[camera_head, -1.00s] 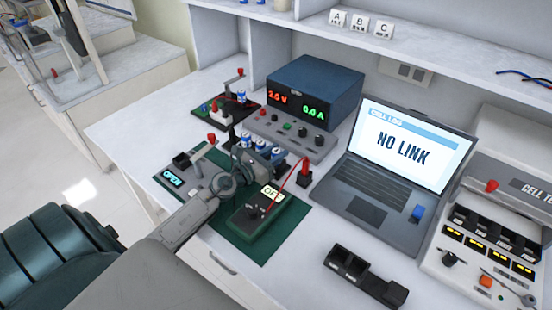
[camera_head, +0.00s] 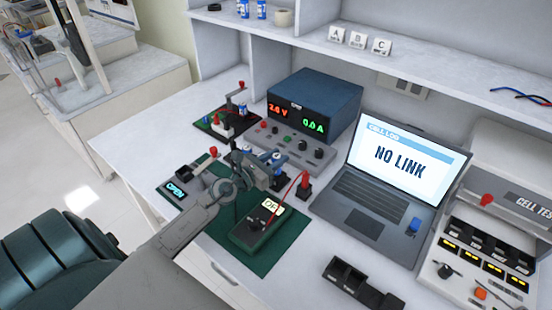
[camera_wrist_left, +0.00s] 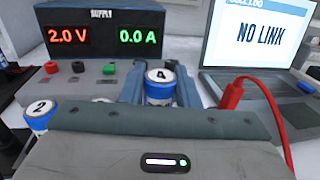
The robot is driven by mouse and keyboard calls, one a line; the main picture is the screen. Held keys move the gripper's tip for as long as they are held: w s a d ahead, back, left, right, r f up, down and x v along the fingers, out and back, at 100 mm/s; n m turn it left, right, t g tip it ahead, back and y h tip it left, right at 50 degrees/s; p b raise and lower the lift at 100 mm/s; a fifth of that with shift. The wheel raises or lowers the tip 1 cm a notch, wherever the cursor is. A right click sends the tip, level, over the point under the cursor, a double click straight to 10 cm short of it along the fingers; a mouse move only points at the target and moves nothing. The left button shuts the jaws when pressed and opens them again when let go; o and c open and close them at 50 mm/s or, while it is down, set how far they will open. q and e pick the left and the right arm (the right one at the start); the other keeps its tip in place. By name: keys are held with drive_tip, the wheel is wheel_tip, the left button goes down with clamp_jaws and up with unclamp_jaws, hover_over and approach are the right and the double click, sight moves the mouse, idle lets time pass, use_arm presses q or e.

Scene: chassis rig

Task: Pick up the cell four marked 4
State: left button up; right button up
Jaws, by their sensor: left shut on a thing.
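The cell marked 4 (camera_wrist_left: 160,88) is blue with a white top, upright between the two blue-grey fingers of my left gripper (camera_wrist_left: 161,90) in the left wrist view. The gripper is shut on it. In the head view, my left gripper (camera_head: 271,167) is in front of the power supply, and the cell (camera_head: 278,157) shows at its fingertips. The cell's lower end is hidden, so its clearance from what is below cannot be read exactly. The cell marked 2 (camera_wrist_left: 40,115) stands to the left in the wrist view. My right gripper is not in view.
The power supply (camera_head: 315,98) stands behind the gripper. The laptop (camera_head: 372,190), an empty black holder (camera_head: 350,275) and the cell tester (camera_head: 480,260) stand further right.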

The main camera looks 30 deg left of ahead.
use_arm(q)
drive_tip(key=s+d, duration=0.2)
drive_tip(key=s, duration=0.2)
drive_tip(key=s+d+r+p, duration=0.1)
drive_tip(key=s+d, duration=0.2)
drive_tip(key=s, duration=0.2)
drive_tip(key=s+d+p, duration=0.1)
drive_tip(key=s+d, duration=0.1)
drive_tip(key=s, duration=0.3)
drive_tip(key=shift+d+r, duration=0.2)
drive_tip(key=shift+d, duration=0.05)
